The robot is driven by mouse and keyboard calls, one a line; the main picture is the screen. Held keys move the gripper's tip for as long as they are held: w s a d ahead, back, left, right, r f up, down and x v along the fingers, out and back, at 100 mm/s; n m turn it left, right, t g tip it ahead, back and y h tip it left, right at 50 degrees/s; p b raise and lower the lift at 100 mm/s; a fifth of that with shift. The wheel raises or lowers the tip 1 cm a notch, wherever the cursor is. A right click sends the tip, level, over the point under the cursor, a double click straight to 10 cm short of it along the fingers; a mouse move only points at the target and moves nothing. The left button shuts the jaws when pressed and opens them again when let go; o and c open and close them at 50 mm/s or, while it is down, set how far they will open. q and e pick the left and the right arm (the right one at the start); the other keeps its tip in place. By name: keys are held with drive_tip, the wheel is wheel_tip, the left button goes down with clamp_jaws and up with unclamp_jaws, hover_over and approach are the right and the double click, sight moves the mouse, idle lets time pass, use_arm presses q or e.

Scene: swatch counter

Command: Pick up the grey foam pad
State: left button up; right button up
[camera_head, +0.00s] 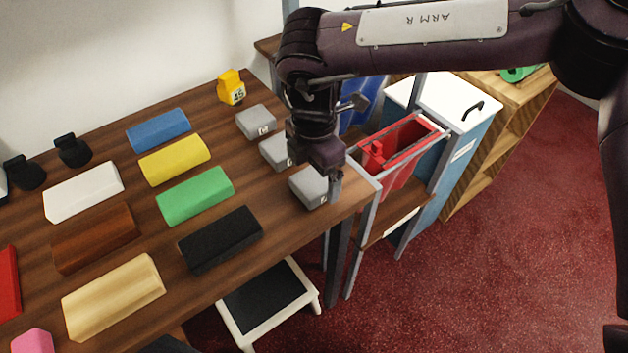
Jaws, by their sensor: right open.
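Three small grey blocks with pale label marks lie in a row near the right end of the wooden counter: a far one (255,121), a middle one (273,152) partly hidden by my arm, and a near one (309,188) by the counter's edge. Which of them is the foam pad, I cannot tell for sure. My right gripper (324,178) points down, open, right at the near grey block. One finger shows at that block's right side; the other is hard to make out. Whether the fingers touch it is unclear. My left gripper is not in view.
Several coloured blocks, among them a black one (221,239) and a green one (195,195), cover the wooden counter (225,278). A red bin (398,150) sits right of the counter, a step stool (268,300) below.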

wheel_tip(320, 180, down, 2)
drive_tip(key=shift+w+f, duration=0.1)
drive_tip(key=shift+f, duration=0.35)
drive_tip(key=c, duration=0.4)
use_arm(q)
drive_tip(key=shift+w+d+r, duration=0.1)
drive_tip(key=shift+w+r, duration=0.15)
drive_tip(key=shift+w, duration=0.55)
use_arm(e)
drive_tip(key=c, duration=0.6)
drive_tip(key=shift+r, duration=0.1)
drive_tip(key=shift+c, duration=0.2)
